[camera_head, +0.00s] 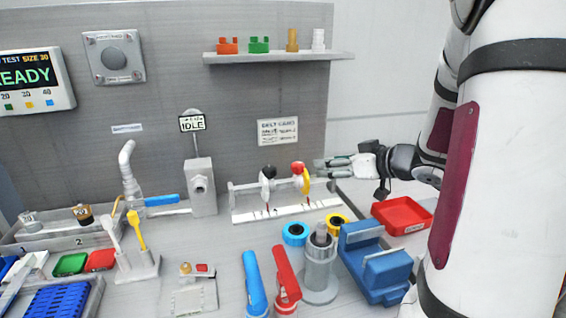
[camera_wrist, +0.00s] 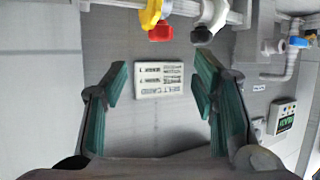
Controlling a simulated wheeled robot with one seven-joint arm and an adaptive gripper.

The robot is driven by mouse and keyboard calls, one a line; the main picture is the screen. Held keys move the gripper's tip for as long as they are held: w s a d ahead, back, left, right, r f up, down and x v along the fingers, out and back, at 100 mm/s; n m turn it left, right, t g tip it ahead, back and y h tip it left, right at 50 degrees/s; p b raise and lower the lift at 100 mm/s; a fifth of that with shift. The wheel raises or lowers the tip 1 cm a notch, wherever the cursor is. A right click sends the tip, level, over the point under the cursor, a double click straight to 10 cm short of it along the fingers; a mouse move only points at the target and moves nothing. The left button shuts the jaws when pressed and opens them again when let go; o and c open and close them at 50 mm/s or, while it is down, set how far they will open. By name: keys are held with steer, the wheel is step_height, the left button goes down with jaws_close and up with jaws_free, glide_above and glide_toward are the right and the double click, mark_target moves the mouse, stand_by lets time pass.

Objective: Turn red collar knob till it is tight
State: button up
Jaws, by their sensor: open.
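The red knob (camera_head: 297,167) sits on a collar with a yellow handle (camera_head: 305,182) on the white rail at the back of the bench. In the wrist view the red knob (camera_wrist: 160,32) and the yellow handle (camera_wrist: 150,13) are at the top, outside the finger gap. A black knob (camera_head: 268,171) with a white handle is just left of it; it also shows in the wrist view (camera_wrist: 201,34). My gripper (camera_head: 322,168) is open and empty, just right of the red knob, fingers pointing left. In the wrist view nothing is between the fingers (camera_wrist: 160,95); a wall sign is behind.
The white rail (camera_head: 285,211) runs under both knobs. A grey post (camera_head: 319,262), blue block (camera_head: 375,262), blue ring (camera_head: 296,233) and yellow ring (camera_head: 337,223) stand in front. A red tray (camera_head: 402,215) lies right. A shelf (camera_head: 280,56) hangs above.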

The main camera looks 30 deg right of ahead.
mark_target(299, 164)
steer(key=b+x, duration=0.3)
steer(key=x, duration=1)
steer(key=shift+w+a, duration=0.1)
steer(key=shift+w, duration=0.2)
steer(key=c, duration=1.2)
